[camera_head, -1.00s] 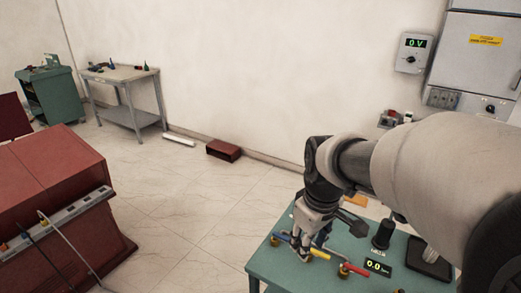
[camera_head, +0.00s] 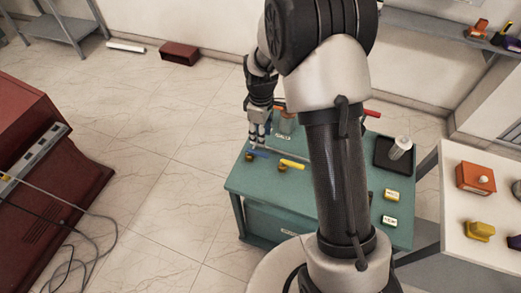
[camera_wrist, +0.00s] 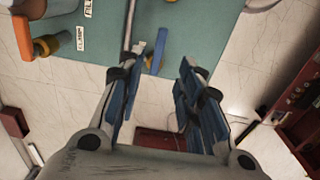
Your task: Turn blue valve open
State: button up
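The blue valve handle (camera_head: 258,153) is a short bar near the left edge of the teal table (camera_head: 235,185). It lies beside the valve with the yellow handle (camera_head: 293,164). My gripper (camera_head: 259,143) points down, just above and behind the blue handle. In the wrist view my gripper (camera_wrist: 162,60) is open, with the blue handle (camera_wrist: 157,52) between its fingertips, nearer the left finger. I cannot tell whether a finger touches it.
A dark tray with a pale cylinder (camera_head: 400,148) stands at the table's back right. Two small labelled blocks (camera_head: 391,195) lie at its right edge. A white table (camera_head: 450,200) stands at the right.

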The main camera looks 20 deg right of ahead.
aim_at(261, 153)
notch_tip(261, 153, down, 10)
jog(key=shift+r+b, duration=0.1)
jog(key=shift+b, duration=0.6)
grip_shut()
dwell(0.4)
